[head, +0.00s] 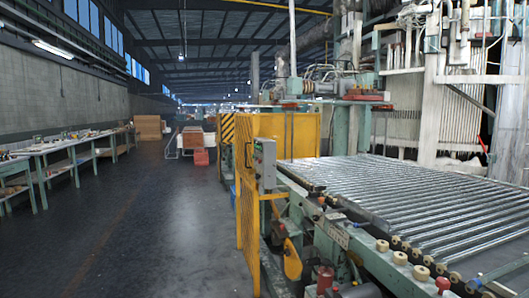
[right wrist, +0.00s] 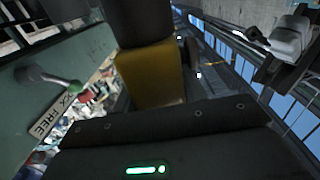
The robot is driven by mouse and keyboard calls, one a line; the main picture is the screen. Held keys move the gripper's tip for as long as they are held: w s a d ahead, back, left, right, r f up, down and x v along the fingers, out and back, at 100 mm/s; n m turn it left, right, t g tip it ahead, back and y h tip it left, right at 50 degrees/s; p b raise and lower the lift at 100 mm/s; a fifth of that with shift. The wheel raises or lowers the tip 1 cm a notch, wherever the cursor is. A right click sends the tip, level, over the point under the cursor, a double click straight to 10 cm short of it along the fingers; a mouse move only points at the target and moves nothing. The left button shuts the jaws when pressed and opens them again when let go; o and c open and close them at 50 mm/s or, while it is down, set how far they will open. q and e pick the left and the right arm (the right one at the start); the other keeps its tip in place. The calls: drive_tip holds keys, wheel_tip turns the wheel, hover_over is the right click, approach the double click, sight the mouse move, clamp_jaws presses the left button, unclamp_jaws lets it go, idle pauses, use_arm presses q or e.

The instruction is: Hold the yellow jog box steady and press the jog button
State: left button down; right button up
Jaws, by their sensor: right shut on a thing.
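In the right wrist view, a yellow block (right wrist: 152,76), which looks like the yellow jog box, sits in the jaws of my right gripper (right wrist: 150,58). Dark gripper parts cover its upper and lower ends. My right gripper is shut on it. No jog button shows on the face I see; the other faces are hidden. Neither gripper shows in the head view, and I cannot make out the yellow box there. My left gripper is not in view.
In the head view, a roller bed (head: 410,205) fills the right, beside a yellow guard (head: 246,185) and grey control box (head: 264,160). The left aisle floor is clear.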

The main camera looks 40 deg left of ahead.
drive_tip(key=o, duration=1.3)
drive_tip(key=shift+c, duration=0.2)
drive_tip(key=v, duration=1.2)
